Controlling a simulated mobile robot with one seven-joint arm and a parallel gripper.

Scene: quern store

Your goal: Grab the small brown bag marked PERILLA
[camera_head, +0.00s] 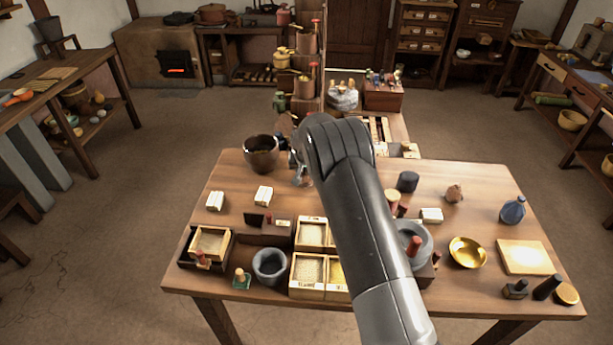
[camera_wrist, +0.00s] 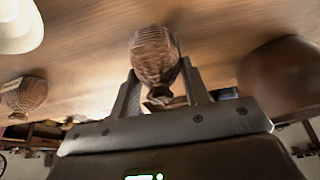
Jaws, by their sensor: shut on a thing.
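A small brown, woven-textured bag (camera_wrist: 154,55) sits between the two fingers of my gripper (camera_wrist: 160,78) in the wrist view. The fingers are shut on it, one on each side of its narrower part. No marking can be read on it, so I cannot tell whether it says PERILLA. A second brown bag (camera_wrist: 24,94) with a pale tag lies apart at the left of the wrist view. In the head view my arm hides most of the gripper and the held bag, near the dark brown bowl at the table's back edge.
The dark brown bowl (camera_head: 261,157) stands close by; a large brown rounded surface (camera_wrist: 285,80) fills the wrist view's right. The wooden table (camera_head: 330,205) also bears small boxes, a grey mortar (camera_head: 270,266), a brass bowl (camera_head: 467,252) and a blue bottle (camera_head: 513,210). A tiered stand rises behind.

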